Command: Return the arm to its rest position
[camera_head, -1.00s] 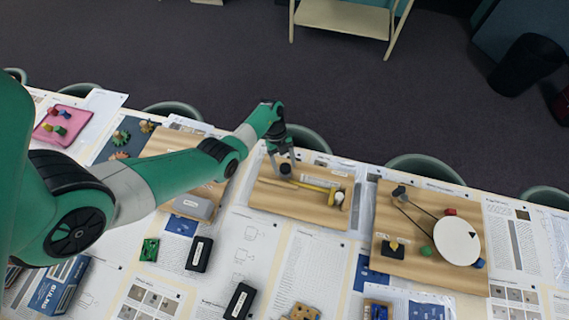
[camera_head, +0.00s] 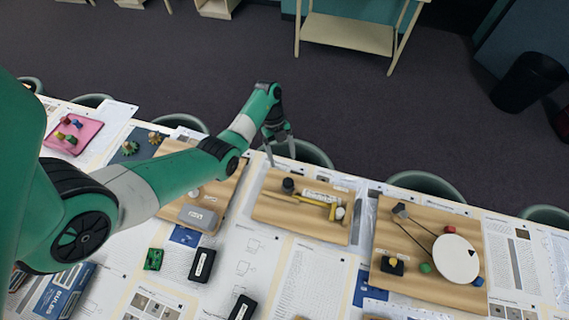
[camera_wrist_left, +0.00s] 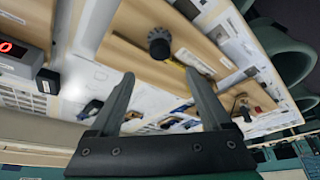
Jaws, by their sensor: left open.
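My left arm (camera_head: 125,190) reaches in from the left in the head view. Its gripper (camera_head: 281,156) is open and empty, with the fingers pointing down at the far side of the table, above and just behind a wooden board (camera_head: 270,208). On that board are a dark round knob (camera_head: 288,185) and a yellow bar (camera_head: 310,199). The left wrist view shows both fingers of the gripper (camera_wrist_left: 160,92) spread apart with nothing between them. The dark knob (camera_wrist_left: 159,44) shows beyond them. My right gripper is in neither view.
Another board (camera_head: 395,265) with a white disc (camera_head: 456,258) lies to the right. A grey box (camera_head: 198,216), black boxes (camera_head: 202,265) and a pink tray (camera_head: 72,134) lie to the left. Chairs (camera_head: 303,152) line the far edge, with open floor beyond.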

